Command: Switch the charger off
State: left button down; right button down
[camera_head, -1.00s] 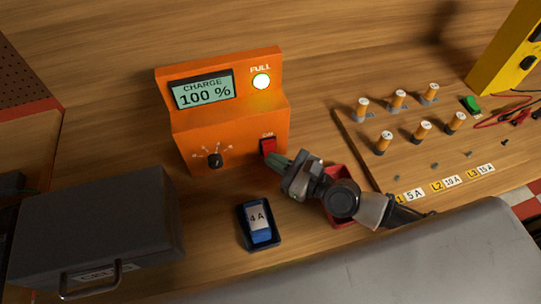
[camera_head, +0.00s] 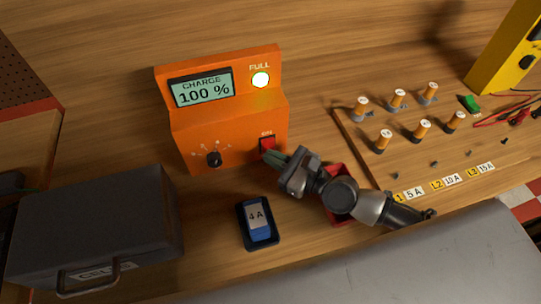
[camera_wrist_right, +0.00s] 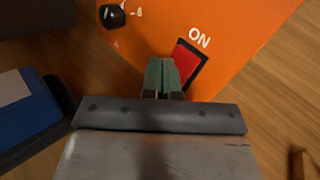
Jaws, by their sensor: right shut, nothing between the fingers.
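The orange charger (camera_head: 235,120) stands on the bench. Its screen (camera_head: 203,90) reads CHARGE 100 %, and the lamp under FULL (camera_head: 260,79) is lit. A red rocker switch (camera_head: 267,143) with ON above it is low on the front at the right; it also shows in the right wrist view (camera_wrist_right: 190,62). My right gripper (camera_head: 272,156) is shut and empty, its tips at the lower part of the switch. In the right wrist view the fingertips (camera_wrist_right: 161,66) are just left of the switch; I cannot tell whether they touch it. My left gripper is not clearly visible.
A blue battery marked 4 A (camera_head: 259,218) sits in a dark holder in front of the charger. A grey case (camera_head: 95,225) is at the left. A red tray (camera_head: 337,173) lies partly under my right arm.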

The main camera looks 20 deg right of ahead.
jog(key=shift+s+f, duration=0.25)
jog(key=shift+f, duration=0.65)
dwell(0.3)
jog(key=shift+s+r+p, duration=0.4)
jog(key=shift+s+p, duration=0.15)
jog(key=shift+s, duration=0.1)
jog(key=s, duration=0.1)
jog(key=s+r, duration=0.1)
jog(key=s+p, duration=0.1)
jog(key=shift+s+d+r, duration=0.1)
jog(key=shift+d+r, duration=0.15)
jog(key=shift+r, duration=0.1)
jog(key=shift+w, duration=0.2)
jog(key=shift+r, duration=0.15)
jog(key=shift+s, duration=0.15)
